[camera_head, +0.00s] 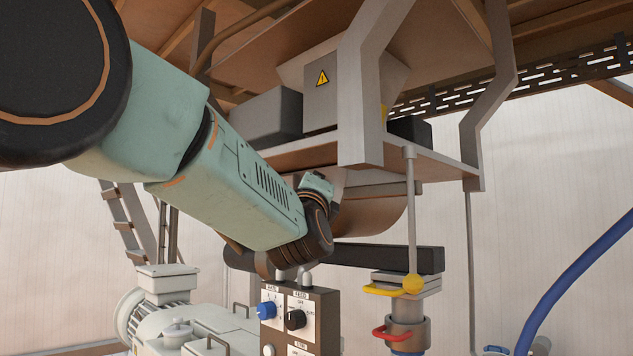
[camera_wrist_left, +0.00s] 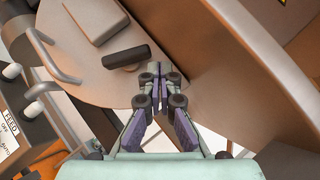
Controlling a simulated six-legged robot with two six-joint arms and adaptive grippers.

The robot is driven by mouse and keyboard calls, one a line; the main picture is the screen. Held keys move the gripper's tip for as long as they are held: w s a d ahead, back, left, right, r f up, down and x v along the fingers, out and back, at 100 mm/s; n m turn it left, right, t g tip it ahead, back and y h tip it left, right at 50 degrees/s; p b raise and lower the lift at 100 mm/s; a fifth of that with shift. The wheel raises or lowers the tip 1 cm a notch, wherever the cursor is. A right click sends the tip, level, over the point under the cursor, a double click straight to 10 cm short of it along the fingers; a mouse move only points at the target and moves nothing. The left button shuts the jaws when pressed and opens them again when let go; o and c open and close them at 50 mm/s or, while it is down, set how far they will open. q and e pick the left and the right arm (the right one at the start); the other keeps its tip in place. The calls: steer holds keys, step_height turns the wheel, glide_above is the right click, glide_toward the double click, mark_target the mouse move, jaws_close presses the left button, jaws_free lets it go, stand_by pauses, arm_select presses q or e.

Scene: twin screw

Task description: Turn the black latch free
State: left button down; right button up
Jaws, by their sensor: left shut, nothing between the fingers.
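The black latch (camera_wrist_left: 126,57) is a short dark bar on a round tan-grey plate (camera_wrist_left: 75,82) in the left wrist view. My left gripper (camera_wrist_left: 158,82) is shut and empty. In the picture its fingertips are just below and right of the latch's right end, with a small gap between them; how far they are from the plate in depth I cannot tell. In the head view my left arm crosses in front, and the latch and the fingertips cannot be made out. My right gripper is not in view.
A brown-grey block (camera_wrist_left: 96,22) is above the latch on the plate. A curved pipe (camera_wrist_left: 52,55) is at its left. A large brown curved panel (camera_wrist_left: 215,50) rises close on the right. In the head view a control box (camera_head: 300,318) with knobs stands below my arm.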

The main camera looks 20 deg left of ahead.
arm_select(q)
steer(key=v, duration=0.3)
steer(key=shift+s+d+f, duration=0.1)
steer(key=shift+s+d, duration=0.05)
steer(key=shift+s, duration=0.1)
stand_by(0.4)
steer(key=shift+f, duration=0.1)
